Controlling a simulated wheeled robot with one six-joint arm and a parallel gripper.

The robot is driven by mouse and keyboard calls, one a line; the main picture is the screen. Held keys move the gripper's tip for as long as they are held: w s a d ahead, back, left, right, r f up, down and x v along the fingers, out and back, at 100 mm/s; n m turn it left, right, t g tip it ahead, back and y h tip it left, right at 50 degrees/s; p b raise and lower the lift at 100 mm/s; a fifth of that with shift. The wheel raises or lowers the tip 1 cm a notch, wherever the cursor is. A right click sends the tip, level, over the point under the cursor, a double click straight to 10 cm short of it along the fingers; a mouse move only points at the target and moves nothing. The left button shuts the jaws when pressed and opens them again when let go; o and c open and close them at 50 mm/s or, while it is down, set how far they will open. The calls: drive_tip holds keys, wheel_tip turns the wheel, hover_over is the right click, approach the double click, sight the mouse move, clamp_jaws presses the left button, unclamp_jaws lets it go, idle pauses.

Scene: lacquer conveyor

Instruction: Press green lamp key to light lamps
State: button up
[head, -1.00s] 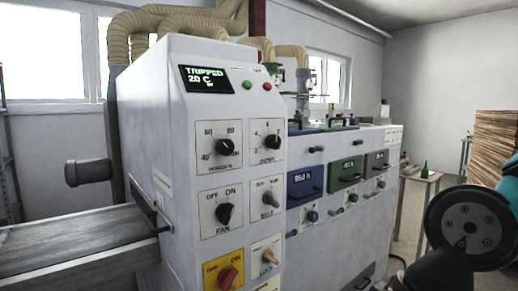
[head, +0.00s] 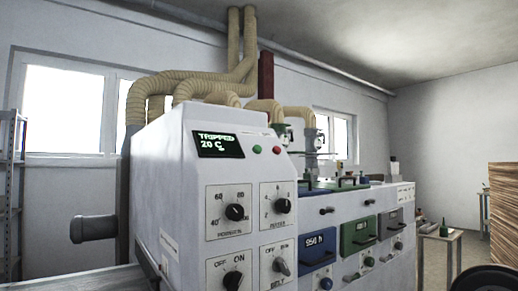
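The green round button (head: 257,149) sits on the upper front of the white machine cabinet (head: 160,150), just left of a red round button (head: 277,150). Whether it is lit I cannot tell. A dark display (head: 218,145) to its left reads "TRIPPED 20 C" in green letters. My gripper is not in view. Only a dark rounded part of my arm shows at the bottom right corner, well away from the button.
Black rotary knobs (head: 235,212) sit below the display. Blue (head: 318,248) and green (head: 358,233) drawer fronts with handles line the machine's side. Beige hoses (head: 237,60) rise above it. A small table (head: 440,238) and stacked boards (head: 503,210) stand at the right.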

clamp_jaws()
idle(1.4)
